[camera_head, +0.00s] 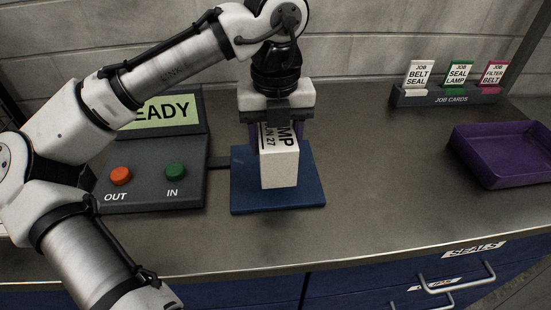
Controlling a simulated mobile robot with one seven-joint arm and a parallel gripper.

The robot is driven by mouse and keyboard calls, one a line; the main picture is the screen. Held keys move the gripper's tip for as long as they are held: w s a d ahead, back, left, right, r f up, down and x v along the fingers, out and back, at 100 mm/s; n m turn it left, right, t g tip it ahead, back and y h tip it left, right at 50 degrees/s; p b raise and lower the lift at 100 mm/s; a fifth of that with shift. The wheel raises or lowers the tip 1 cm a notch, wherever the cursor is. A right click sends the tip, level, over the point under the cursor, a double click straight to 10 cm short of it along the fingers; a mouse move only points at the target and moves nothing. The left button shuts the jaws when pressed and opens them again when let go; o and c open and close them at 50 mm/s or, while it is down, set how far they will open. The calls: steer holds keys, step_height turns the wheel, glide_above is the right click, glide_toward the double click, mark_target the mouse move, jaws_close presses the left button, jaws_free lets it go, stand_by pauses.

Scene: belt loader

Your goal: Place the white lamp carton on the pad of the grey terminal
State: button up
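The white lamp carton (280,168) has black print on its side, partly reading "MP" and "N 27". My gripper (281,142) points down over it, with its fingers on either side of the carton's upper part. The carton is upright on or just above the blue pad (249,197); I cannot tell whether its underside touches. The grey terminal (187,190) stands to the left, joined to the pad by a short bar. Its screen (172,112) reads "EADY", the rest hidden by my arm.
An orange OUT button (121,176) and a green IN button (175,172) sit on the terminal. A purple tray (487,181) is at the right. A job card rack (447,98) stands at the back right. Bare counter lies between pad and tray. Blue drawers with handles are below.

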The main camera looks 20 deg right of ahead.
steer(key=shift+f, duration=2.45)
steer(key=o, duration=1.1)
steer(key=shift+f, duration=0.15)
steer(key=shift+c, duration=0.2)
step_height(320, 180, up, 12)
steer(key=shift+r, duration=0.2)
